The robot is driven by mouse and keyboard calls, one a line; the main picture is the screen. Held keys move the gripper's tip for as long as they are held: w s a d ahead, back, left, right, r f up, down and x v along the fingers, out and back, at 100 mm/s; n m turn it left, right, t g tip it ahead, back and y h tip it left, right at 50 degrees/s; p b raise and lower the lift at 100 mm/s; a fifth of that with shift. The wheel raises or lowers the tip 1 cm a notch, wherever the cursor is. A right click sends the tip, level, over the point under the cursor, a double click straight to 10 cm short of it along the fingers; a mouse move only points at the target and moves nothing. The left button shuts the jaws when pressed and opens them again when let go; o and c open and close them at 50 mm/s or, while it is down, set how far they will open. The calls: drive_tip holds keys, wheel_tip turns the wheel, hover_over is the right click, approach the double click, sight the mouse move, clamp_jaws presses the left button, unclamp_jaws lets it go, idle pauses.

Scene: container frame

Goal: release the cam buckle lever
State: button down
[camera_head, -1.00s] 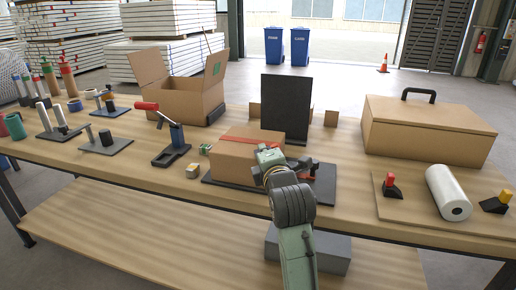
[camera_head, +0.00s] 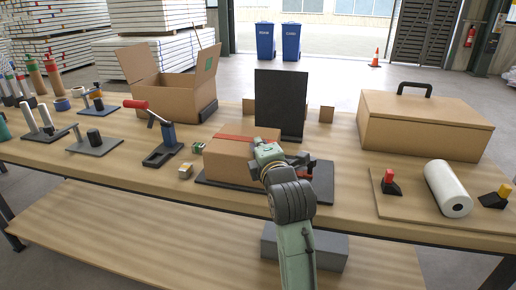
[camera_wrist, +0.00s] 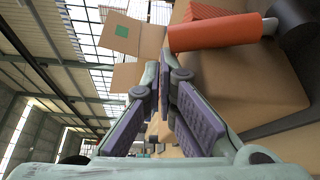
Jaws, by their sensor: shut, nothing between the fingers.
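A cardboard box (camera_head: 233,163) sits on a dark base plate (camera_head: 325,182) near the middle of the bench. A red strap (camera_head: 236,137) runs across its top, and also shows in the wrist view (camera_wrist: 208,10). In the wrist view a thick orange-red bar (camera_wrist: 222,32), apparently the buckle lever, lies across the box close to my fingers. A dark rounded part (camera_wrist: 298,22) is beside it. My gripper (camera_wrist: 167,75) is shut and empty, its tips just beside the bar; contact cannot be told. In the head view my gripper (camera_head: 266,152) is at the box's right side and hides most of the buckle.
A dark upright panel (camera_head: 281,103) stands behind the box. A red-handled lever stand (camera_head: 165,152) and an open carton (camera_head: 175,99) are left. A lidded case (camera_head: 425,137), white roll (camera_head: 448,187) and small red and yellow levers are right.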

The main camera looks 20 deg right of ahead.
drive_tip(key=s+d+r+m+t+h+b, duration=0.1)
drive_tip(key=s+d+m+t+h+b, duration=0.1)
drive_tip(key=s+d+m+t+b, duration=0.2)
drive_tip(key=shift+s+d+r+m+b, duration=0.3)
drive_tip(key=shift+d+m+b, duration=1.25)
drive_tip(key=shift+m+b, duration=1.3)
drive_tip(key=shift+s+d+f+m, duration=0.1)
drive_tip(key=shift+m, duration=0.15)
drive_tip(key=shift+f, duration=0.1)
